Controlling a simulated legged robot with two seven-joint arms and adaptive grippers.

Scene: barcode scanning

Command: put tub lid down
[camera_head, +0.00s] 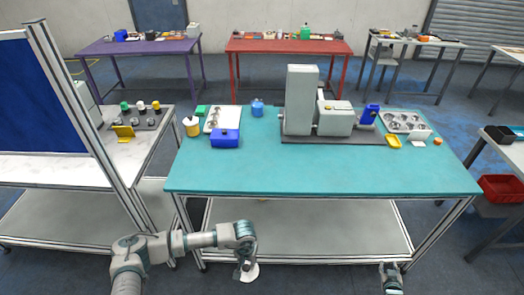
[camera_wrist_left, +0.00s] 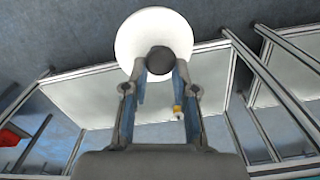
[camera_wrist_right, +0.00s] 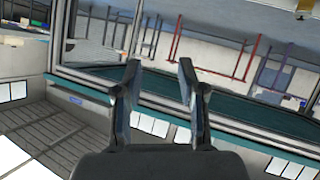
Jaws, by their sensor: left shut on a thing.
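The tub lid is a round white disc with a dark knob. In the left wrist view the lid (camera_wrist_left: 135,40) is at the top centre, and my left gripper (camera_wrist_left: 160,66) is shut on its knob. In the head view the lid (camera_head: 247,273) hangs at the lower middle under my left gripper (camera_head: 246,262), in front of the teal table and below the level of its top. My right gripper (camera_wrist_right: 160,68) is open and empty in the right wrist view. In the head view only part of my right arm shows at the bottom right edge.
The teal table (camera_head: 300,178) has a clear front half. At its back stand a grey machine (camera_head: 300,100), a blue box (camera_head: 225,139), a yellow tub (camera_head: 192,129) and a metal tray (camera_head: 403,119). A post (camera_head: 75,100) rises at the left.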

